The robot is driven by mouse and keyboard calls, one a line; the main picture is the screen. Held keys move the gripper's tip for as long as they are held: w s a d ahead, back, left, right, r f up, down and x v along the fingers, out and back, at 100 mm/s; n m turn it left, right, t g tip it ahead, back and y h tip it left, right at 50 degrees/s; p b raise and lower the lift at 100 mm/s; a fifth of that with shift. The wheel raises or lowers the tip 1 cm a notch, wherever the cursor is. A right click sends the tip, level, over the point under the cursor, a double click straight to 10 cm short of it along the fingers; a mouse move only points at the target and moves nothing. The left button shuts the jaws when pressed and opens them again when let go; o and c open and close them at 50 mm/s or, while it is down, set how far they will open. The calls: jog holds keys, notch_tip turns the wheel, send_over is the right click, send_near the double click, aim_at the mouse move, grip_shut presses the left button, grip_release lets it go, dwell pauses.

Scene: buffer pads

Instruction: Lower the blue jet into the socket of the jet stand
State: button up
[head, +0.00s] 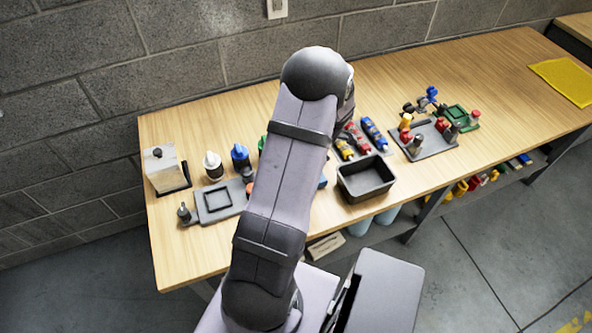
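A small blue piece (431,93), which looks like the blue jet, is at the back right of the bench beside dark parts; I cannot tell if it stands on them. In front of it is a dark grey plate (432,151) with red, yellow and grey upright pieces, which may be the jet stand. No empty socket can be made out at this size. My arm rises through the middle of the picture and bends over the bench, left of these things. My gripper is hidden behind the arm's upper end, so its fingers and anything in them do not show.
An empty black bin (365,181) stands at the front edge, with red, blue and yellow tubes (373,133) behind it. A grey tray (216,212), bottles (213,166) and a white block (160,168) are at left. A green tray (460,115) and yellow cloth (563,80) are at right.

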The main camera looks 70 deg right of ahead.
jog(key=shift+f+b, duration=0.35)
jog(key=shift+f, duration=0.05)
jog(key=shift+r, duration=0.15)
jog(key=shift+r+p, duration=0.9)
jog(key=shift+r, duration=1)
jog(key=shift+f, duration=0.15)
jog(key=shift+f+b, duration=0.95)
jog(key=shift+b, duration=0.2)
jog(key=shift+f+b, duration=0.95)
jog(key=shift+b, duration=0.25)
dwell(0.4)
jog(key=shift+r, duration=0.25)
jog(key=shift+r+p, duration=1.05)
jog(key=shift+r, duration=0.75)
jog(key=shift+f, duration=0.15)
